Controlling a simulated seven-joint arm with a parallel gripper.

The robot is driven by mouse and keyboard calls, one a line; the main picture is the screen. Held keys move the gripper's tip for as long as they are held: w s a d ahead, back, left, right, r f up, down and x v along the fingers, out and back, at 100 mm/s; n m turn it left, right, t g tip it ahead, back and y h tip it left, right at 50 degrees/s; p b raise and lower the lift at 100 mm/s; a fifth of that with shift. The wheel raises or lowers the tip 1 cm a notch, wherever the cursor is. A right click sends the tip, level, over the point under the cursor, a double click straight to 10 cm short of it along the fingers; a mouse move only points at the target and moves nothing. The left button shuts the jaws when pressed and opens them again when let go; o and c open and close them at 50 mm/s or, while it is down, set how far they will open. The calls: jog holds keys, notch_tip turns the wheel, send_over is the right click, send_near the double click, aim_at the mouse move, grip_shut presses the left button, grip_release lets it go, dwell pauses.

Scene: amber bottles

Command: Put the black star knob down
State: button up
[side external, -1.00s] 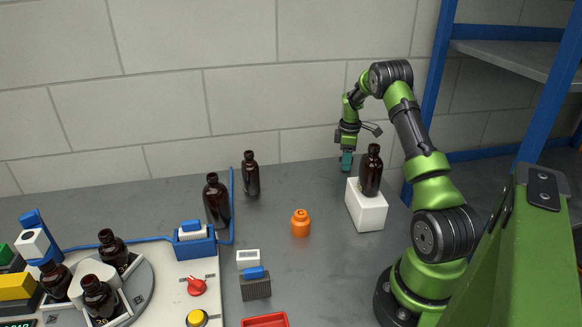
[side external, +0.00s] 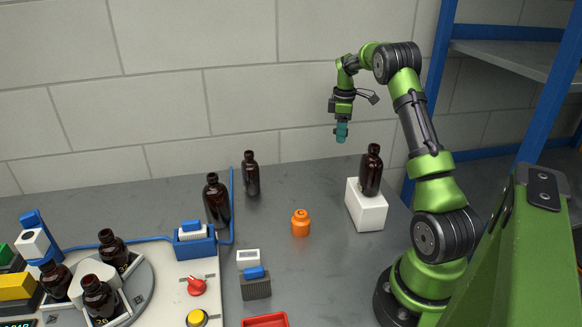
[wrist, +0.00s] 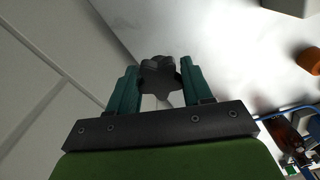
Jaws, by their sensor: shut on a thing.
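The black star knob (wrist: 160,78) shows in the wrist view between the two teal fingers of my gripper (wrist: 158,90). My gripper is shut on it, with one finger against each side. In the side external view my gripper (side external: 341,134) hangs above the back of the grey table, fingers pointing down, clear of the surface. The knob cannot be made out in that view.
A brown bottle (side external: 371,172) stands on a white block (side external: 367,210) to the right. An orange weight (side external: 300,223) sits mid-table. Two more bottles (side external: 216,200) (side external: 250,174) stand by a blue rail. The table (side external: 315,185) below my gripper is clear.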

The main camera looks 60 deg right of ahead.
jog(key=shift+n, duration=0.7)
jog(key=w+a, duration=0.1)
jog(key=a, duration=0.1)
jog(key=w+a, duration=0.1)
jog(key=a, duration=0.1)
jog(key=w+a+r, duration=0.1)
jog(key=w+a, duration=0.1)
jog(key=a, duration=0.1)
jog(key=shift+a, duration=0.1)
send_over(299, 188)
jog(key=f, duration=0.2)
notch_tip(299, 188, down, 5)
jog(key=shift+f, duration=2.2)
jog(key=shift+f, duration=0.15)
jog(key=o, duration=1)
